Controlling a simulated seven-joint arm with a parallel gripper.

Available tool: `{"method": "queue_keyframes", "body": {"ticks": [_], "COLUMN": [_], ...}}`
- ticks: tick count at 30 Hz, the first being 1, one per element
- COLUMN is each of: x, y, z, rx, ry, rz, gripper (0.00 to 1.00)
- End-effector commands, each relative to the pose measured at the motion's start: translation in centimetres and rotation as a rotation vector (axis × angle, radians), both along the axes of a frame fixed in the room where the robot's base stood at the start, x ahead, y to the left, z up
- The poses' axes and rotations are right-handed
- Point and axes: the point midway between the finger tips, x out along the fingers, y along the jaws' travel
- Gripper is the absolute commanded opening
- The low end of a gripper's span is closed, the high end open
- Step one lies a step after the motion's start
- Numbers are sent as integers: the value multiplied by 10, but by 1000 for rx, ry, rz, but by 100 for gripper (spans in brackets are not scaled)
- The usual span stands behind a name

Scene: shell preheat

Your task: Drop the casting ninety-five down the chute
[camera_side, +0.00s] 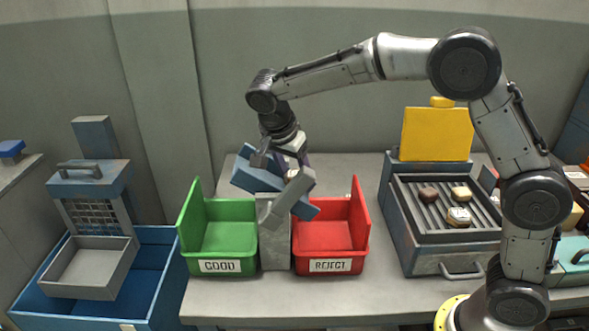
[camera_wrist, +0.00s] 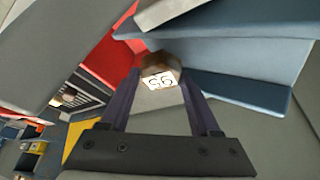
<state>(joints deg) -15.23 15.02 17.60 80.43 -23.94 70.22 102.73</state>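My gripper (camera_wrist: 160,76) is shut on a brown-topped casting (camera_wrist: 165,65), whose white label seems to read 95 upside down in the wrist view. In the side view my gripper (camera_side: 292,172) points down at the blue and grey chute (camera_side: 257,172), which stands on a grey post between two bins. The casting is just above or within the chute's mouth; I cannot tell which. The chute's plates partly hide the fingers and the casting in the side view.
A green GOOD bin (camera_side: 222,238) and a red REJECT bin (camera_side: 325,236) flank the post and look empty. At right, a heater tray (camera_side: 420,232) with a raised yellow lid (camera_side: 436,134) holds three castings. A blue crate (camera_side: 150,285) with a grey tray stands at left.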

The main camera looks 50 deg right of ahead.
Motion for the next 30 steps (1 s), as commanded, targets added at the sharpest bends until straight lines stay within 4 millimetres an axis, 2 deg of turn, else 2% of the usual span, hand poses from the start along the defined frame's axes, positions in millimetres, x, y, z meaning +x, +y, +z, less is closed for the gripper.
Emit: {"method": "queue_keyframes", "body": {"ticks": [1,4,5,13,17,20,30], "x": [0,0,0,0,0,-1,-6], "y": [0,0,0,0,3,8,36], "z": [0,0,0,1,8,20,87], "rx": [0,0,0,0,0,1,2], "ry": [-1,0,0,0,-2,-4,-3], "rz": [0,0,0,0,1,2,2], "gripper": [74,92,95,95,95,95,95]}}
